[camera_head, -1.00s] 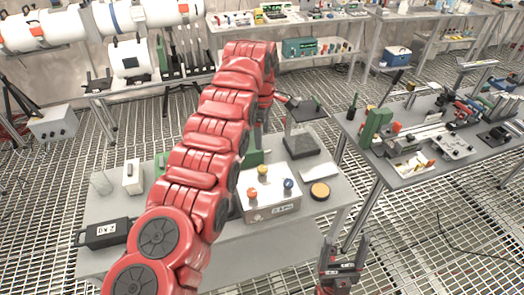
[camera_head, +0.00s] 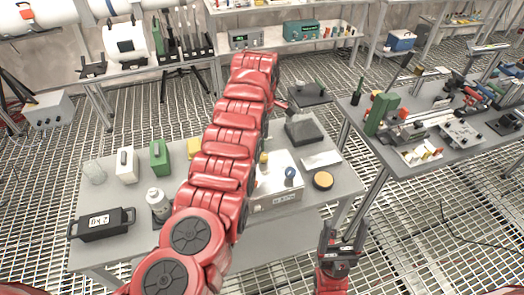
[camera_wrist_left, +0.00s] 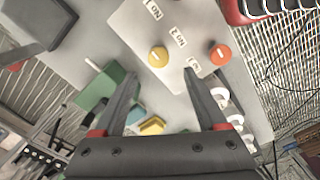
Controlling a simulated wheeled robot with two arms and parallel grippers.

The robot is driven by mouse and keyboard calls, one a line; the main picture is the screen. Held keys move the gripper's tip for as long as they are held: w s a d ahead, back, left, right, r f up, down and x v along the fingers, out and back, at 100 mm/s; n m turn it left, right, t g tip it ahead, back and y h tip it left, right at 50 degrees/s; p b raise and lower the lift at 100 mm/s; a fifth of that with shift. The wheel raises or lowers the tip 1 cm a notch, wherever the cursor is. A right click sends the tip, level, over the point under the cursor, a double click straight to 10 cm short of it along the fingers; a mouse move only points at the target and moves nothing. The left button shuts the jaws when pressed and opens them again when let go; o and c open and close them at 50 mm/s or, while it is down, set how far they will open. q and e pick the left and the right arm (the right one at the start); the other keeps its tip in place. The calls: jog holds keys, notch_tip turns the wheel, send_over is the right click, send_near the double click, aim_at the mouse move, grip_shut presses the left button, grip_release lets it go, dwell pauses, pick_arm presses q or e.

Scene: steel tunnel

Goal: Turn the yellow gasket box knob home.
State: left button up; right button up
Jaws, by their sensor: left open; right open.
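The gasket box, a pale metal box (camera_head: 275,199), stands on the near grey table. Its yellow knob (camera_head: 264,158) and blue knob (camera_head: 290,173) show beside my left arm; its orange knob is hidden there. The left wrist view shows the yellow knob (camera_wrist_left: 158,56) and orange knob (camera_wrist_left: 220,52) on the box top (camera_wrist_left: 143,20), with number labels. My left gripper (camera_wrist_left: 158,77) is open and empty; in that picture the yellow knob appears just beyond the gap between its fingertips. The left fingers are hidden in the head view. My right gripper (camera_head: 343,230) is open and empty, off the table's front edge.
Another table (camera_head: 430,168) with tools stands at the right.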

aim_at(262, 155)
pick_arm(q)
notch_tip(262, 155, down, 6)
jog(key=shift+w+f+p, duration=0.15)
jog(key=shift+f+p, duration=0.1)
jog(key=shift+p, duration=0.25)
grip_shut()
